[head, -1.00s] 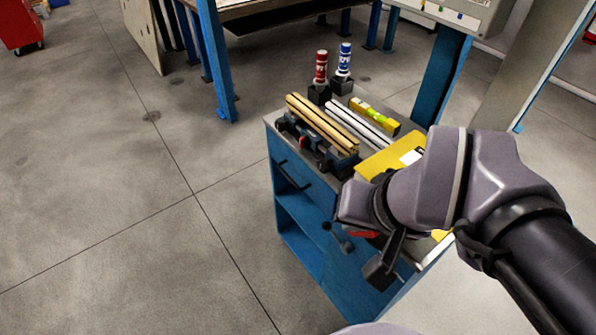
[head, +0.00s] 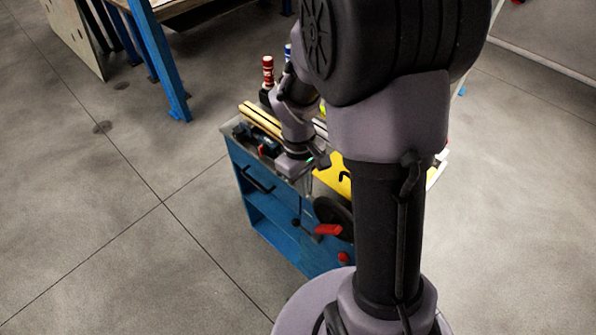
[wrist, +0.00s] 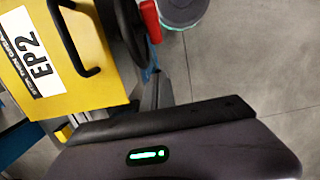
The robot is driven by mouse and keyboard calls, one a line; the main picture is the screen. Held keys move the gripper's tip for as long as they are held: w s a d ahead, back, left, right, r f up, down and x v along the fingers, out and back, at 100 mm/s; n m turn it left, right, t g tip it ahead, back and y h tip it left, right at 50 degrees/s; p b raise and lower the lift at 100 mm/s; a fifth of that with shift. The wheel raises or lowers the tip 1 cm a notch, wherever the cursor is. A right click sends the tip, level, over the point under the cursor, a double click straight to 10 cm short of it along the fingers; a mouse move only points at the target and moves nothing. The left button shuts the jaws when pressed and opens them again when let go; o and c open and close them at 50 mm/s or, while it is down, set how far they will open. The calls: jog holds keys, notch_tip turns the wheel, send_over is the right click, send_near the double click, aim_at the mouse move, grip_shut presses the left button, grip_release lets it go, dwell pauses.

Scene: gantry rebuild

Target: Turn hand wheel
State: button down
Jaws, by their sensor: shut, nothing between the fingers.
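The hand wheel (head: 333,212) is dark and round, beside the blue cart, with a red handle (head: 328,230) at its lower left. My arm hides its right part in the head view. In the wrist view the black wheel rim (wrist: 134,38) and red handle (wrist: 151,20) show at the top, beside the yellow box (wrist: 85,92) labelled EP2. My gripper (head: 308,187) points down above and left of the wheel in the head view. It is shut and empty; I see no contact with the wheel. Its fingers (wrist: 158,92) show only partly in the wrist view.
The blue cart (head: 262,212) carries yellow bars (head: 258,118), a red bottle (head: 267,72) and the yellow box. A black lever (head: 296,222) is at its front. A blue-legged bench (head: 160,60) stands behind. The floor left of the cart is clear.

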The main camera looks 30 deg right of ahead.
jog(key=b, duration=0.3)
send_over(318, 226)
jog(key=w+a, duration=0.2)
jog(key=w, duration=0.2)
notch_tip(318, 226, down, 8)
jog(key=s, duration=0.1)
jog(key=d+f, duration=0.1)
jog(key=s+f, duration=0.1)
jog(key=shift+s+d, duration=0.25)
jog(key=shift+s, duration=0.1)
jog(key=shift+f+g+h+p, duration=0.4)
jog(key=shift+g+p, duration=0.2)
jog(key=shift+g, duration=0.4)
jog(key=g+p, duration=0.1)
jog(key=f+g+h+p, duration=0.1)
jog(key=g, duration=0.1)
jog(key=shift+s+f+g+p, duration=0.15)
jog(key=shift+f+g+p, duration=0.15)
jog(key=shift+p, duration=0.05)
jog(key=shift+s+d+f, duration=0.1)
jog(key=shift+f, duration=0.2)
